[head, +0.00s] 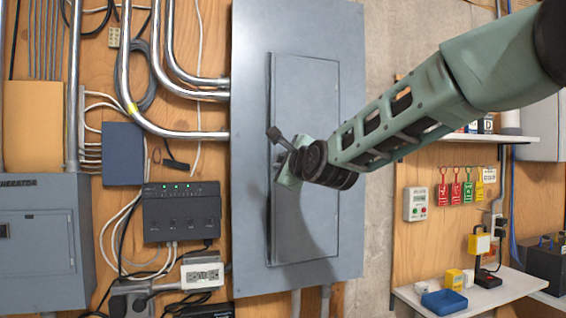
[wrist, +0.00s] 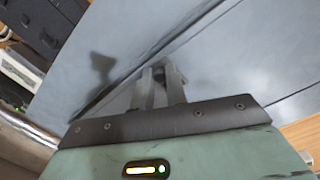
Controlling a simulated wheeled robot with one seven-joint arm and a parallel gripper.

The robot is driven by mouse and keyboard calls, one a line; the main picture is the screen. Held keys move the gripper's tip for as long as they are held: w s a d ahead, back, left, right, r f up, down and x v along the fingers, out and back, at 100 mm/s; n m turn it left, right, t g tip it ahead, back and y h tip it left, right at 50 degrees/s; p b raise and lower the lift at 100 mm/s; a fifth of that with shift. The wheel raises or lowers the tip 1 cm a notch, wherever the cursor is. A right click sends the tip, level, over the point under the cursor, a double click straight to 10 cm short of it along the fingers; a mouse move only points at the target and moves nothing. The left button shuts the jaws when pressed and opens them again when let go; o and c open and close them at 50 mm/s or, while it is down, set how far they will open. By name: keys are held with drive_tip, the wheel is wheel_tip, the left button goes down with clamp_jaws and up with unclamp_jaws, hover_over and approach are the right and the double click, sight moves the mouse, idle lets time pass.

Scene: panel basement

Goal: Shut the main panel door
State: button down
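The main panel (head: 250,235) is a tall grey-blue box on the wall in the middle of the head view. Its door (head: 310,90) lies nearly flush with the panel front. A dark line runs along the door's left edge; I cannot tell if a small gap is left there. My gripper (head: 277,140) is at the door's left edge, about mid-height. In the wrist view, my gripper's fingers (wrist: 160,82) are close together, with nothing seen held, at or very near the door face (wrist: 220,60). Whether they touch it is unclear.
Left are metal conduits (head: 123,60), a dark control box (head: 181,212) and a smaller grey panel (head: 40,245). Right are a shelf (head: 485,295) with a blue bin (head: 444,302) and hanging red and green tags (head: 455,192). My arm crosses in front of the door's right side.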

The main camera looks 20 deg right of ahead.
drive_tip(key=shift+w+a+r+m+h+p, duration=0.1)
drive_tip(key=shift+w+a+m+h+p, duration=0.05)
drive_tip(key=shift+w+m+h+p, duration=0.2)
drive_tip(key=shift+w+m+h, duration=0.35)
drive_tip(key=shift+w+h, duration=0.2)
drive_tip(key=shift+h, duration=0.1)
drive_tip(key=c, duration=1.4)
unclamp_jaws()
drive_tip(key=shift+w+a, duration=0.1)
drive_tip(key=s+b, duration=0.4)
drive_tip(key=s, duration=1.3)
drive_tip(key=shift+s+a+b, duration=0.15)
drive_tip(key=shift+s+b, duration=0.1)
drive_tip(key=shift+b, duration=0.05)
